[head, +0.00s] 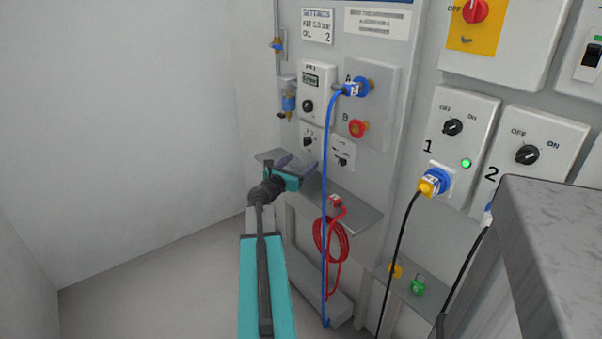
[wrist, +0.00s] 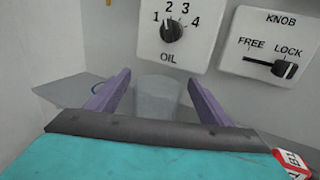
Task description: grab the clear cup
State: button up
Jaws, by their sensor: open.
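The clear cup (wrist: 158,97) shows in the wrist view as a pale, see-through shape on the grey shelf, below the oil dial. My gripper (wrist: 155,100) is open, with one purple finger on each side of the cup. I cannot tell whether either finger touches it. The lower part of the cup is hidden behind the dark edge of my gripper. In the head view my gripper (head: 297,165) is over the left part of the shelf, close to the panel; the cup is hard to make out there.
The narrow shelf (head: 355,209) carries a red plug (head: 335,202) with a coiled red cable to the right of my gripper. A blue hose (head: 325,190) hangs down in front of the shelf. The oil dial (wrist: 172,30) and knob switch (wrist: 272,66) are on the panel behind. A grey block (head: 555,230) stands at the right.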

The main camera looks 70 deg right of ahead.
jog(key=c, duration=1.1)
jog(key=shift+c, duration=0.2)
jog(key=shift+r, duration=0.15)
jog(key=shift+r, duration=0.55)
notch_tip(320, 180, up, 2)
jog(key=shift+r+p, duration=0.1)
jog(key=shift+p, duration=0.35)
jog(key=s+a+r+p, duration=0.1)
jog(key=s+a+p, duration=0.1)
jog(key=a, duration=0.8)
jog(key=shift+s+a, duration=0.2)
jog(key=shift+s, duration=0.3)
